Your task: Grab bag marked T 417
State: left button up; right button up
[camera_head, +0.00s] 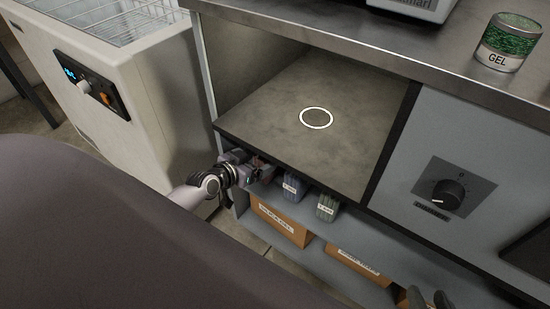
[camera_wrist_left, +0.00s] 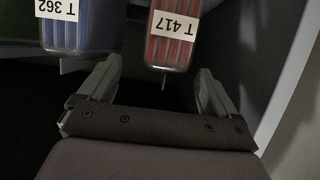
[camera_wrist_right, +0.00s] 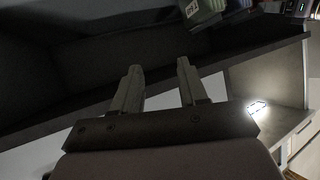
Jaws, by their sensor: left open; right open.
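The red bag marked T 417 (camera_wrist_left: 172,48) shows in the left wrist view, its label upside down. My left gripper (camera_wrist_left: 160,75) is open, with its fingers to either side of the bag's near end; I cannot tell how far the bag sits between them. In the head view my left gripper (camera_head: 254,172) is at the left end of the lower shelf, and mostly hides the red bag. A blue bag marked T 362 (camera_wrist_left: 82,28) lies beside it, apart. My right gripper (camera_wrist_right: 159,68) is open and empty; it shows partly at the head view's bottom edge (camera_head: 430,299).
In the head view the blue bag (camera_head: 293,188) and a grey-green bag (camera_head: 326,208) stand right of my left gripper, under the upper board (camera_head: 280,110). Cardboard boxes (camera_head: 281,224) are below. A cabinet side wall is close to my left gripper. A GEL tin (camera_head: 507,45) is on the countertop.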

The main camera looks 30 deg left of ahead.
aim_at(256, 161)
pick_arm(q)
jog(key=w+f+b, duration=0.2)
jog(key=w, duration=0.1)
jog(key=shift+a+f, duration=0.15)
jog(key=shift+w+f+b, duration=0.1)
jog(key=shift+w+b, duration=0.2)
jog(key=shift+w, duration=0.3)
pick_arm(e)
jog(key=shift+w+a+f+m+y, duration=0.2)
jog(key=shift+a+y, duration=0.1)
jog(key=shift+a, duration=0.3)
jog(key=shift+w+a+f+m+y, duration=0.1)
jog(key=shift+w+a+f+y, duration=0.15)
jog(key=shift+a, duration=0.35)
jog(key=shift+r, duration=0.1)
pick_arm(q)
jog(key=c, duration=1.3)
jog(key=shift+c, duration=0.2)
